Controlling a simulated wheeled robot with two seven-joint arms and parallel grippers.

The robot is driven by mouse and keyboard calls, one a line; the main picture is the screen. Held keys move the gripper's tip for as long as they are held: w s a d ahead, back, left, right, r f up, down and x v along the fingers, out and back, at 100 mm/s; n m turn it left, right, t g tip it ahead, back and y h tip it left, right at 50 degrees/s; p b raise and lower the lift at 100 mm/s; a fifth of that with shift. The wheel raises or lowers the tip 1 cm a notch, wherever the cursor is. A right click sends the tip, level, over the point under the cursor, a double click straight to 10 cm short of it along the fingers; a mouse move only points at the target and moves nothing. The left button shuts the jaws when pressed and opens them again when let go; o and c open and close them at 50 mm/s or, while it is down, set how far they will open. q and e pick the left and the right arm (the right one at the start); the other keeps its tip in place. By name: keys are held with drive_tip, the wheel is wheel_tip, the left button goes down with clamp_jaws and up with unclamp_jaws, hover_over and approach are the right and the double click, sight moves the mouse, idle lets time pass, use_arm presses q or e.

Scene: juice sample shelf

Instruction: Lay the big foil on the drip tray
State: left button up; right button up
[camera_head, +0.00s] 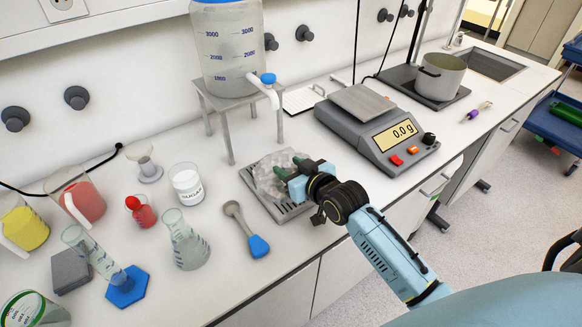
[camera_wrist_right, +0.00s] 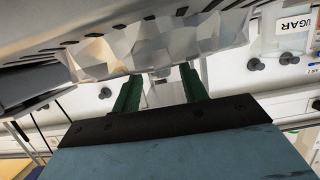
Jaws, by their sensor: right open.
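The big foil (camera_head: 268,178) is a crumpled silvery sheet lying on the drip tray (camera_head: 292,210), a grey slotted tray on the bench below the dispenser's tap. My right gripper (camera_head: 293,168) is open, with its green fingertips at the foil's right side. In the right wrist view, the foil (camera_wrist_right: 165,50) lies across the top, just beyond the two spread fingers (camera_wrist_right: 160,88), and the slotted tray (camera_wrist_right: 60,40) shows beside it. I cannot tell whether the fingers touch the foil. Part of the tray is hidden under the foil and gripper. My left gripper is not in view.
A clear dispenser (camera_head: 228,50) stands on a grey stand (camera_head: 224,102) behind the tray. A scale (camera_head: 376,125) reading 0.0 g is to the right. A blue-handled spoon (camera_head: 246,230), a flask (camera_head: 187,242) and a sugar jar (camera_head: 186,184) stand or lie left of the tray.

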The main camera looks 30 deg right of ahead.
drive_tip(key=shift+r, duration=0.1)
drive_tip(key=shift+s+r, duration=0.1)
drive_tip(key=shift+s, duration=0.1)
drive_tip(key=p+v, duration=0.1)
drive_tip(key=v, duration=1)
drive_tip(key=shift+s, duration=0.3)
drive_tip(key=shift+d, duration=0.1)
